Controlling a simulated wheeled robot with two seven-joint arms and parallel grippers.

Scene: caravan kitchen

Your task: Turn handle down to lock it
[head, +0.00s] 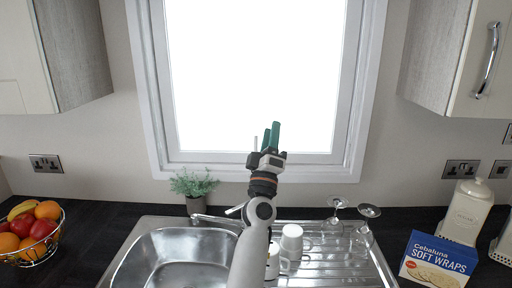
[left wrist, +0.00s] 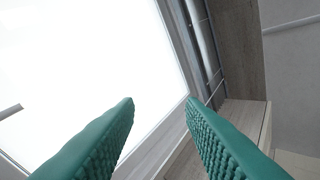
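The window (head: 254,80) has a white frame (head: 150,90) and a bright pane. A thin pale upright piece (head: 255,144), which looks like the window handle, shows just left of my left gripper's fingers. In the left wrist view a short grey bar (left wrist: 9,111) at the left edge may be the same handle. My left gripper (head: 271,136) is raised in front of the lower window, its green fingers pointing up. In the left wrist view the fingers (left wrist: 160,125) are apart with nothing between them. My right gripper is out of view.
Below are a steel sink (head: 180,255), a tap (head: 212,218), white mugs (head: 291,238), wine glasses (head: 336,208) and a potted plant (head: 194,184). A fruit basket (head: 32,232) stands left, a wraps box (head: 438,262) right. Wall cabinets (head: 75,50) flank the window.

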